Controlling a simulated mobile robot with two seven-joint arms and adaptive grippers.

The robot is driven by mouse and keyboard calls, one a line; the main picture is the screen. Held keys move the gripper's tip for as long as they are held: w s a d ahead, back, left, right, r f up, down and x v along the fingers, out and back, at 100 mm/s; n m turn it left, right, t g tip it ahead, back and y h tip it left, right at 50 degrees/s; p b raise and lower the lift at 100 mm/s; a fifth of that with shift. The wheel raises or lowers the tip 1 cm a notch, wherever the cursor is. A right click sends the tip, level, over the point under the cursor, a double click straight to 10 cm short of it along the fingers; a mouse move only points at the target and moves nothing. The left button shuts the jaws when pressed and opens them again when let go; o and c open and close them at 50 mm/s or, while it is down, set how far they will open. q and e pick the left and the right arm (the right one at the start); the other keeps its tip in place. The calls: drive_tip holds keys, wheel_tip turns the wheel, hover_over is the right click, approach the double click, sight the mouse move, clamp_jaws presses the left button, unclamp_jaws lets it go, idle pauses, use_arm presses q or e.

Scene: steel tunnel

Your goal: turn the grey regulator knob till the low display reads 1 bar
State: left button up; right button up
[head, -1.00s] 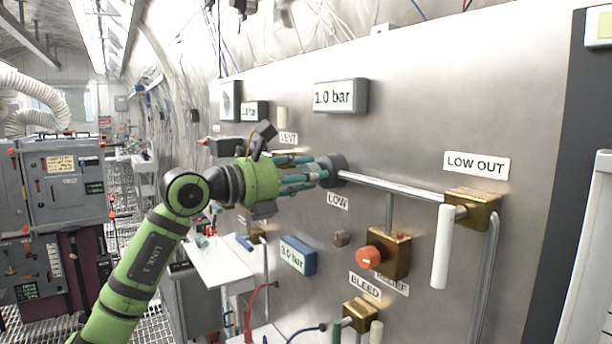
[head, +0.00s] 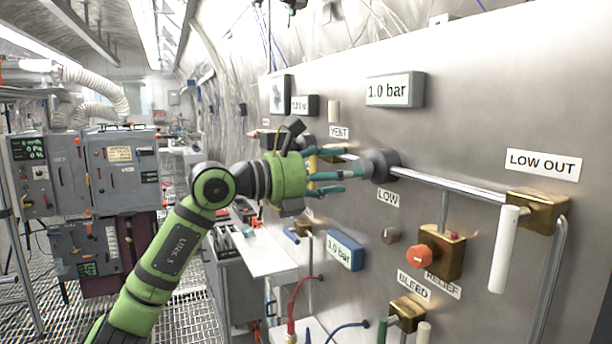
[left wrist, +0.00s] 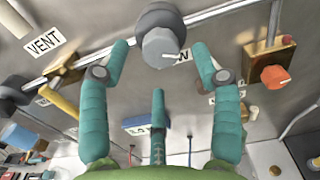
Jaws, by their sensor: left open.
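The grey regulator knob (head: 382,166) sits on the steel panel, above the LOW label. It also shows in the left wrist view (left wrist: 161,47), faceted, with a pale pointer mark. The display (head: 395,90) above the knob reads 1.0 bar. My left gripper (head: 338,182) is open, its teal fingers spread and empty, in front of the knob with a small gap to it. In the left wrist view the fingertips lie on both sides of the knob's lower part, apart from it. My right gripper is out of view.
A pipe runs right from the knob to a brass LOW OUT valve (head: 537,210) with a white handle. Below are a red relief knob (head: 420,257) and a blue-framed display (head: 345,250). A white shelf (head: 255,253) stands left of them.

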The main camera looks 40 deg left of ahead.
use_arm(q)
drive_tip(key=v, duration=0.8)
idle(0.4)
drive_tip(key=shift+w+d, duration=0.1)
